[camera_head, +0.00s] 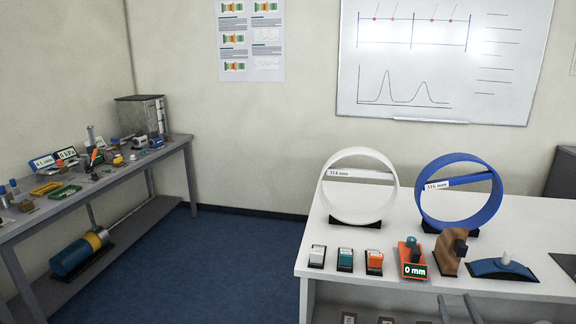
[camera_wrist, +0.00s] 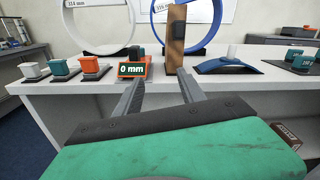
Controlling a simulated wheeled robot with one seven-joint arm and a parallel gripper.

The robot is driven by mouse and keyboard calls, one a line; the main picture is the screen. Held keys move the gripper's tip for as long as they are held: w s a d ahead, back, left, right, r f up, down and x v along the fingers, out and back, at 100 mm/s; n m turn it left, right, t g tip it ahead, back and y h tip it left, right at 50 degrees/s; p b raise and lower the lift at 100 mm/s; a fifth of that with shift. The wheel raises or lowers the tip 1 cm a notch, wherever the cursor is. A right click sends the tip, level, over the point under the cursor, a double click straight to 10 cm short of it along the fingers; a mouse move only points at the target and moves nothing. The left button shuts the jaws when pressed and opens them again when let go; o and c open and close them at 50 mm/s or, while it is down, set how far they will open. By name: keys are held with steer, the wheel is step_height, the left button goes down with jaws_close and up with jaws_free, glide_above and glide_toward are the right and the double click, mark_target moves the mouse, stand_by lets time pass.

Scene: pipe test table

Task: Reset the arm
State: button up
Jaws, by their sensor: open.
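My gripper (camera_wrist: 160,95) is open and empty, with its two grey fingers apart in the wrist view. Its fingers point toward the front edge of the white table (camera_wrist: 230,87), below an orange gauge reading "0 mm" (camera_wrist: 132,68) and a brown wooden block (camera_wrist: 176,48). In the head view only the finger tips of my gripper (camera_head: 458,306) show at the bottom edge, in front of the table. The rest of my arm is out of that view.
On the white table (camera_head: 540,208) stand a white ring (camera_head: 324,190), a blue ring (camera_head: 425,205), several small blocks and a blue curved piece (camera_head: 502,268). A grey workbench (camera_head: 105,182) with tools stands at left. Blue floor (camera_head: 240,252) between them is clear.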

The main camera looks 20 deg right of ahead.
steer(key=s+a+f+n+g+y, duration=0.2)
steer(key=a+f+n+g+y, duration=0.2)
steer(key=a+f+n+y, duration=0.7)
steer(key=s+a+f+n+g+y, duration=0.2)
steer(key=s+a+f+n+g, duration=0.65)
steer(key=s+a+n, duration=0.4)
steer(key=w+a+r+n+g+h+p, duration=0.1)
steer(key=w+a+r+n+g+h, duration=0.2)
steer(key=r+n, duration=0.65)
steer(key=w+a+r+n+t, duration=0.2)
steer(key=w+a+r, duration=0.3)
steer(key=a, duration=0.3)
steer(key=w+a+r+n+t+p, duration=0.1)
steer(key=w+a+r+n, duration=0.4)
steer(key=a, duration=0.3)
steer(key=shift+w+a+r+t+h, duration=0.15)
steer(key=shift+w+r+t+h, duration=0.2)
steer(key=shift+r, duration=0.1)
